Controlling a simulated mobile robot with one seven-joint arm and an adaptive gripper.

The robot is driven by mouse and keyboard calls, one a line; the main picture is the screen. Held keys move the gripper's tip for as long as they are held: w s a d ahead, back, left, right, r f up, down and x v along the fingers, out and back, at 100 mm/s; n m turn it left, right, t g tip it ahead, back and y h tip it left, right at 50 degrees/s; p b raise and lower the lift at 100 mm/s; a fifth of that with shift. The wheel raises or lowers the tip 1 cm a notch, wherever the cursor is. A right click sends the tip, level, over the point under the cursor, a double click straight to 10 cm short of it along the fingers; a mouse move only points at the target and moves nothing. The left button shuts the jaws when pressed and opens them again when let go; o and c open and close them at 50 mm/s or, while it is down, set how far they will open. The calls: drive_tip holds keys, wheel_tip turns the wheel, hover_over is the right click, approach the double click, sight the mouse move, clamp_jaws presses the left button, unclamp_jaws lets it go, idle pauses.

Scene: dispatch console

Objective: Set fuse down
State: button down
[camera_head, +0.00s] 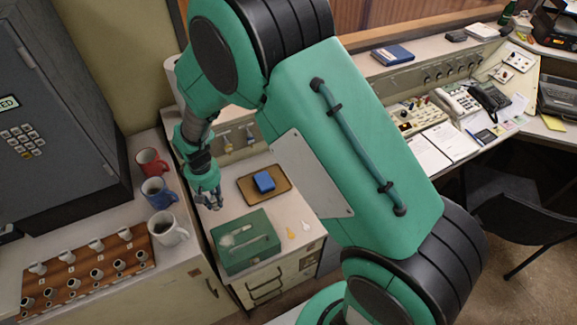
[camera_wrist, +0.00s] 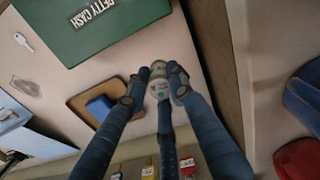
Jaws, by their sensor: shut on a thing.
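My gripper (camera_head: 209,201) points down over the white counter (camera_head: 290,190), left of the small brown tray and just behind the green cash box. In the wrist view my gripper (camera_wrist: 160,82) is shut on a pale, whitish-grey cylinder, the fuse (camera_wrist: 160,88), seen end-on between the fingertips. In the head view the fuse is too small and covered by the fingers to make out. I cannot tell whether it touches the counter. A wooden fuse board (camera_head: 90,272) with several white fuses in rows stands on the left cabinet top.
The brown tray (camera_head: 284,182) holds a blue block (camera_head: 264,182). The green cash box (camera_head: 232,258) stands in front. Red (camera_head: 150,163), blue (camera_head: 158,193) and white (camera_head: 168,229) mugs stand left of my gripper.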

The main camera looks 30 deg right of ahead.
drive_tip(key=s+d+f+m, duration=0.1)
drive_tip(key=d+f+m, duration=0.1)
drive_tip(key=d, duration=1.5)
drive_tip(key=s+d+f+m+p, duration=0.1)
drive_tip(key=d+m, duration=0.3)
drive_tip(key=d, duration=1.4)
drive_tip(key=shift+s+d+f+m, duration=0.2)
drive_tip(key=shift+s+f+m, duration=0.3)
drive_tip(key=shift+f, duration=0.3)
drive_tip(key=w+d, duration=0.1)
drive_tip(key=w, duration=0.4)
drive_tip(key=w+d+f+b, duration=0.1)
drive_tip(key=w+d, duration=0.1)
drive_tip(key=w, duration=0.3)
drive_tip(key=w+d, duration=0.1)
drive_tip(key=w, duration=0.4)
drive_tip(key=shift+w+d+f+b, duration=0.1)
drive_tip(key=shift+d+f+b, duration=0.2)
drive_tip(key=shift+d+b, duration=0.05)
drive_tip(key=shift+f+b, duration=0.5)
drive_tip(key=shift+f, duration=1.2)
drive_tip(key=shift+f, duration=0.15)
